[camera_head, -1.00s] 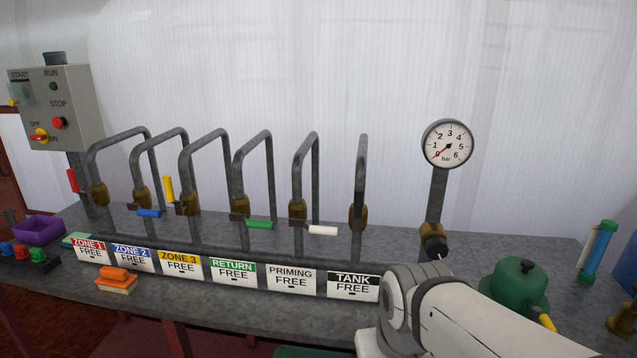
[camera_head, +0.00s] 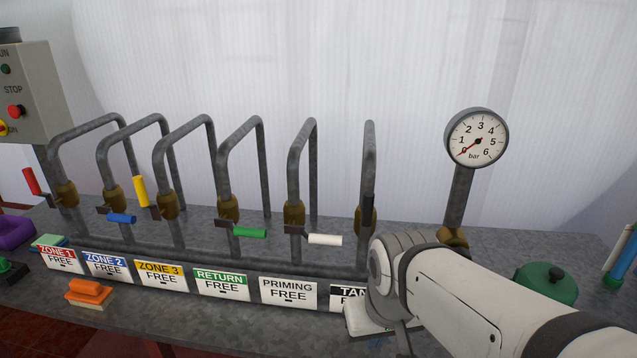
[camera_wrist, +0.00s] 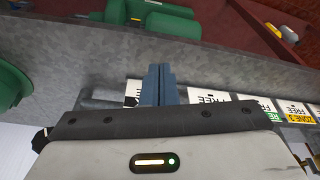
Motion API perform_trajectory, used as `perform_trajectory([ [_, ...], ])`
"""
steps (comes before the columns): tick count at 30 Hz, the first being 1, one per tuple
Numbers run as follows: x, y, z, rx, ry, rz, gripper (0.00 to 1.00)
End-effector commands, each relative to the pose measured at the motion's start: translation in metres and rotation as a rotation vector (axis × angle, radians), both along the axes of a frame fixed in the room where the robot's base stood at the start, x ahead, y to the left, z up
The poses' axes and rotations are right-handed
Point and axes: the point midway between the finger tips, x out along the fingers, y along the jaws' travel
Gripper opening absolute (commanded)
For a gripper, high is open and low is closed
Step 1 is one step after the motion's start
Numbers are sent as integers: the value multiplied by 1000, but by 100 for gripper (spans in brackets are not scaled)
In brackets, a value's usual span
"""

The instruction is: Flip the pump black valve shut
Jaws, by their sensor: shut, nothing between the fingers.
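The black valve handle (camera_head: 368,208) sits on the tank pipe (camera_head: 369,158), the last pipe on the right. It looks upright, along the pipe, above the TANK sign (camera_head: 346,292). In the head view the fingers are mostly hidden below my wrist, in front of the tank pipe. No contact with the handle shows.
The red (camera_head: 31,181) and yellow (camera_head: 140,191) handles point up. The blue (camera_head: 121,218), green (camera_head: 250,233) and white (camera_head: 325,239) ones lie sideways. A pressure gauge (camera_head: 477,138) stands right, its needle near zero. A green rounded container (camera_head: 546,283) sits on the right bench.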

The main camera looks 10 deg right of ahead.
Motion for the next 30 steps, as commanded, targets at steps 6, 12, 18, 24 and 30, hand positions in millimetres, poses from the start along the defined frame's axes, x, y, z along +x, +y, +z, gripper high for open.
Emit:
perform_trajectory([
  [6, 6, 1, 8, -4, 7, 2, 0],
  [12, 55, -3, 65, -56, 78, 18, 0],
  [18, 133, 18, 144, -175, 179, -19, 0],
  [24, 190, 46, 199, -291, 231, -92, 0],
  [30, 215, 63, 223, -353, 249, -147, 0],
])
